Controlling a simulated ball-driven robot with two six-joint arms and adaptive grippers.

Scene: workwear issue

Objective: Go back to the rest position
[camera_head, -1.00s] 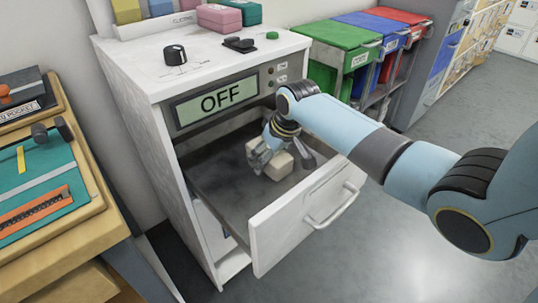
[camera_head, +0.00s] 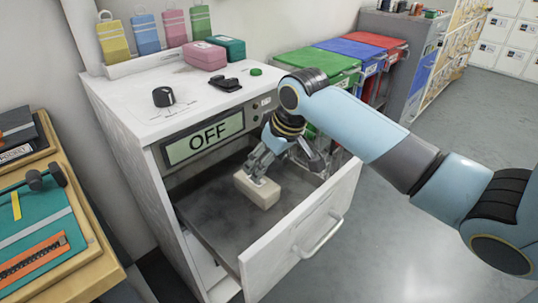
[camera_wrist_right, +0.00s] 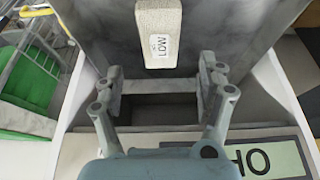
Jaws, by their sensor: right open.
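My right gripper (camera_head: 286,163) hangs over the open drawer of the white cabinet. It is open and empty, and its two fingers show spread apart in the wrist view (camera_wrist_right: 162,72). A beige block (camera_head: 257,190) lies in the grey drawer (camera_head: 215,215), just below and beside the fingers. In the wrist view the block (camera_wrist_right: 158,30) carries a label reading LOW and sits beyond the fingertips, apart from them. My left gripper is in neither view.
The cabinet display (camera_head: 205,137) reads OFF. The drawer front (camera_head: 300,235) stands pulled out. On top are a knob (camera_head: 163,96), a pink box (camera_head: 205,55) and a teal box (camera_head: 228,46). Coloured bins (camera_head: 320,68) stand behind, and a tool bench (camera_head: 50,215) at left. Floor at right is clear.

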